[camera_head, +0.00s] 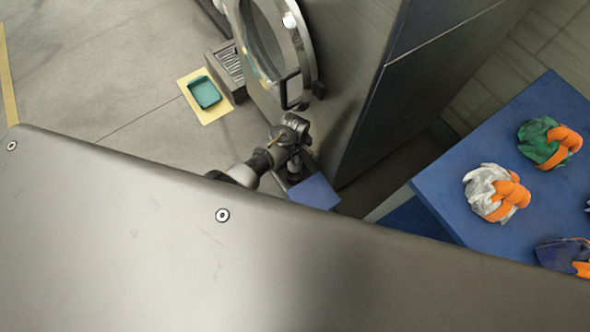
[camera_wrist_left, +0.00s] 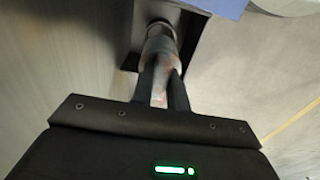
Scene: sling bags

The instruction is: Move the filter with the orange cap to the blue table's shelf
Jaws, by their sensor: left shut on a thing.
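My left gripper (camera_head: 293,156) is beside the dark machine, above a small dark stand with a blue panel. It also shows in the left wrist view (camera_wrist_left: 164,88), its fingers shut on a grey cylindrical thing (camera_wrist_left: 161,47) with faint reddish marks and a dark round end. The fingers hide part of it, and I see no orange cap, so I cannot tell if this is the filter. The blue table (camera_head: 440,195) stands at the right. A lower blue surface, perhaps its shelf (camera_head: 415,218), shows under its left edge. My right gripper is not in view.
Bundled bags with orange parts, one green (camera_head: 535,150), one white (camera_head: 482,190) and one dark blue (camera_head: 556,252), are on the blue table. A teal tray (camera_head: 204,92) is on the floor.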

